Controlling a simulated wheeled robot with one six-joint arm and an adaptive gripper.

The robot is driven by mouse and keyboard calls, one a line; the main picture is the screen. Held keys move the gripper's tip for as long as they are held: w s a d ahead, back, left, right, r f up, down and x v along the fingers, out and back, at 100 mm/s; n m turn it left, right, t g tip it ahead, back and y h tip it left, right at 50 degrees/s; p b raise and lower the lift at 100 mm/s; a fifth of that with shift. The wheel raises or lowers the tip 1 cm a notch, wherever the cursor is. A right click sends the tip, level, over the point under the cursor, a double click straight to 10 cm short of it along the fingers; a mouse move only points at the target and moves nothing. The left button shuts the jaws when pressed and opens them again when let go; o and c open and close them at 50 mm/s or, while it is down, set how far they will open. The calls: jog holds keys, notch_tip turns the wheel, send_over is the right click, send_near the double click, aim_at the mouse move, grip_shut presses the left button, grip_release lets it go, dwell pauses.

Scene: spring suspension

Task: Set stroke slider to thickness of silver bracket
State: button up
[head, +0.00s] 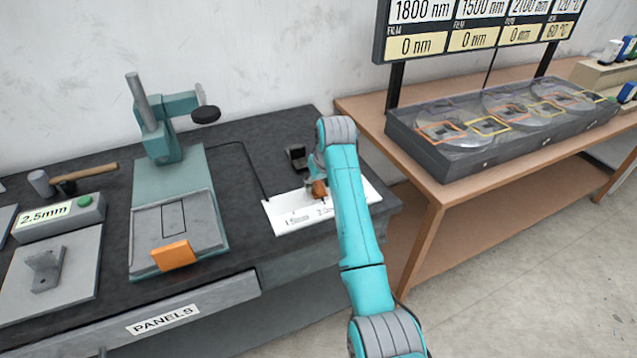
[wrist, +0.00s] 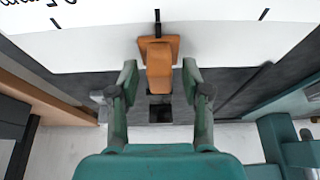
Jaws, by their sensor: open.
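The silver bracket (head: 45,270) sits on a grey plate (head: 75,285) at the left of the dark bench, behind which a grey box shows "2.5mm" on its display (head: 45,216). The stroke slider is an orange block (head: 319,188) on a white scale (head: 285,215) with marks, labels reading about 1.5 and 2-something. In the wrist view the slider (wrist: 158,68) lines up with a black tick on the scale (wrist: 95,50). My gripper (wrist: 159,76) is open, with one finger on each side of the slider and gaps visible. In the head view my arm partly hides the slider and scale.
A teal press stand (head: 170,185) with an orange front block (head: 173,255) stands left of the scale. A hammer (head: 75,178) lies behind the display box. A brown table (head: 450,190) with a clear-lidded case (head: 490,120) stands to the right.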

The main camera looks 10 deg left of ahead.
grip_shut()
jog(key=w+d, duration=0.1)
jog(key=d, duration=0.1)
jog(key=w+d, duration=0.2)
jog(key=d, duration=0.1)
jog(key=w+d, duration=0.2)
jog(key=shift+w+d, duration=0.15)
jog(key=shift+d, duration=0.25)
grip_release()
jog(key=shift+d, duration=0.1)
jog(key=v, duration=1.2)
jog(key=shift+f, duration=0.1)
